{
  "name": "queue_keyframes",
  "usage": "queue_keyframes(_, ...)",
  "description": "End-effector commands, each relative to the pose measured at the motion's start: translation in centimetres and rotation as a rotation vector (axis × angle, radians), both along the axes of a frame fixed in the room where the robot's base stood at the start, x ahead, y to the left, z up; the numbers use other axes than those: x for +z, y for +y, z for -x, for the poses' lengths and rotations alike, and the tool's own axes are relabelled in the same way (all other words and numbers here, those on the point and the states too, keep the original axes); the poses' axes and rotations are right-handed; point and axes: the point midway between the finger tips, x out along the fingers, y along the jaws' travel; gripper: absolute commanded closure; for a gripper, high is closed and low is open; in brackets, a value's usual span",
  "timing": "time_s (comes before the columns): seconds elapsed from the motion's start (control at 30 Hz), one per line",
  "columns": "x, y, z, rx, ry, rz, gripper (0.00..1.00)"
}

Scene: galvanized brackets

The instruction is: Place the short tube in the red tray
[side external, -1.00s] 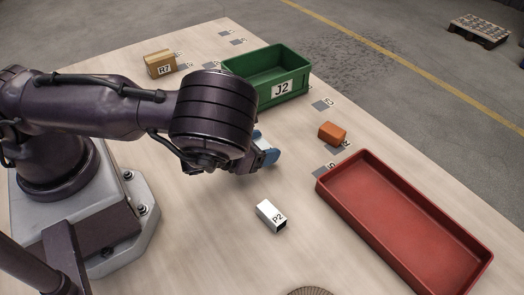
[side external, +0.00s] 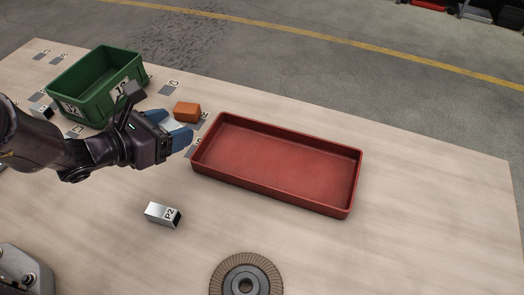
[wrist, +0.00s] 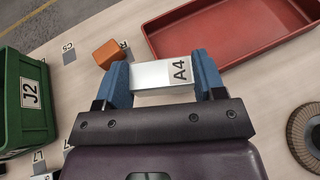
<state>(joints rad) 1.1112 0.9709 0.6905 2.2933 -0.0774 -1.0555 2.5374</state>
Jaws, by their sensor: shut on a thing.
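My gripper (side external: 173,128) has blue fingers and is shut on a silver-white metal piece marked A4 (wrist: 152,76), which lies crosswise between the fingertips in the wrist view. In the side view the piece is mostly hidden by the fingers. The gripper is above the table, beside the near left end of the red tray (side external: 277,190), not over its middle. The tray is long, shallow and empty; it also shows in the wrist view (wrist: 225,62). A short square tube marked P2 (side external: 160,214), with a dark open end, lies on the table in front of the tray.
An orange block (side external: 187,111) lies close behind the fingers, near the tray's left end. A green bin marked J2 (wrist: 22,115) stands at the left. A round ridged disc (side external: 246,280) lies at the front. The table right of the tray is clear.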

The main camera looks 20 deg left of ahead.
Motion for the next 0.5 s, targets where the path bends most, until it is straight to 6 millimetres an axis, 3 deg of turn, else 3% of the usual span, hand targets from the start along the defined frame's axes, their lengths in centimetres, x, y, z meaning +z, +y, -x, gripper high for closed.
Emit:
queue_keyframes(0.03,0.7,-2.4,-0.5,-0.075,-0.007,0.008,0.61)
queue_keyframes(0.1,1.3,-5.4,-0.7,-0.175,-0.007,0.006,0.61)
queue_keyframes(0.2,2.2,-8.8,-0.8,-0.304,-0.007,0.002,0.61)
queue_keyframes(0.3,2.6,-10.9,-0.7,-0.395,-0.005,-0.001,0.61)
queue_keyframes(0.5,1.6,-12.7,-1.5,-0.465,-0.002,-0.006,0.61)
